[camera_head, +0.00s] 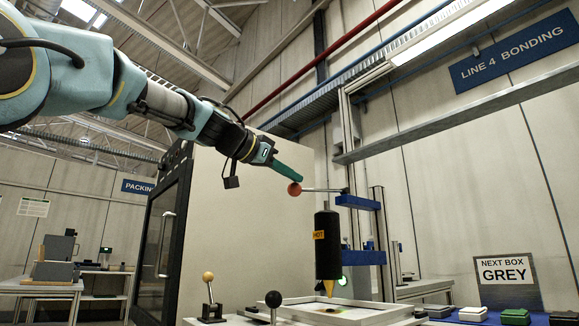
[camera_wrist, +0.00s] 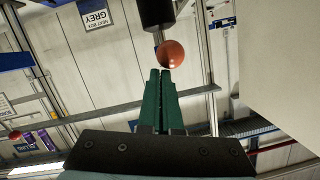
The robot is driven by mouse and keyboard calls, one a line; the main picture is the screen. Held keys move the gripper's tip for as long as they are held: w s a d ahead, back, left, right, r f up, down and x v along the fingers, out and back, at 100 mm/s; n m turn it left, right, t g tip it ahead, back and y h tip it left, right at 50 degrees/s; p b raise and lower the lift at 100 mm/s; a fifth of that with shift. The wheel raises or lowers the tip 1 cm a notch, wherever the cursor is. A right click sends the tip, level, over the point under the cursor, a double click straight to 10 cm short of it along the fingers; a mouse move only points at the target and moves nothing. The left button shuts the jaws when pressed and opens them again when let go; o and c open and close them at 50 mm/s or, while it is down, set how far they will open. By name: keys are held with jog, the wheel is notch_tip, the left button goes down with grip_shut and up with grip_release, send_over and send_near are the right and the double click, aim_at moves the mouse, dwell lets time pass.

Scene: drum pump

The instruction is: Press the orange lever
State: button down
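The lever with an orange-red ball knob (camera_head: 294,189) sticks out to the left on a thin metal rod (camera_head: 322,190) from the blue-bracketed press. The rod looks nearly level. In the wrist view the knob (camera_wrist: 170,54) shows just beyond my fingertips. My gripper (camera_head: 297,178) has teal fingers that point down and right, with the tips at the top of the knob. In the wrist view my gripper's fingers (camera_wrist: 164,72) lie together with nothing between them. I cannot tell whether the tips touch the knob.
A black cylinder marked HOT (camera_head: 327,245) hangs below right, above a pale framed tray (camera_head: 375,316). A yellow-knobbed lever (camera_head: 208,277) and a black-knobbed lever (camera_head: 273,300) stand lower left. A large beige panel (camera_head: 250,225) stands behind my gripper. A sign (camera_head: 505,270) reads GREY.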

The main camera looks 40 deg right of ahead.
jog(key=s+b+v, duration=0.1)
jog(key=b+v, duration=0.1)
jog(key=v, duration=0.8)
jog(key=shift+a+r, duration=0.2)
jog(key=shift+r, duration=0.2)
jog(key=w+a+f+n+t+y, duration=0.35)
jog(key=w+f+n, duration=0.25)
jog(key=w+f, duration=0.75)
jog(key=w+a+f+n+y, duration=0.25)
jog(key=a+f, duration=0.35)
jog(key=f, duration=0.5)
jog(key=w+a+f+n+y, duration=0.2)
jog(key=w+a+f+n, duration=0.15)
jog(key=a+f, duration=0.45)
jog(key=s+a+f+n+y, duration=0.1)
jog(key=a+f+n+y, duration=0.1)
jog(key=a+f, duration=0.45)
jog(key=s+a+f+n+y, duration=0.1)
jog(key=a+f+n+y, duration=0.15)
jog(key=f, duration=0.65)
jog(key=s+a+f+n+g+y, duration=0.2)
jog(key=s+a+f+n+y, duration=0.15)
jog(key=s+a+f, duration=0.85)
jog(key=a+r+p, duration=0.3)
jog(key=r+p, duration=2.8)
jog(key=p, duration=0.3)
jog(key=shift+w+r+h, duration=0.3)
jog(key=shift+r+h, duration=0.1)
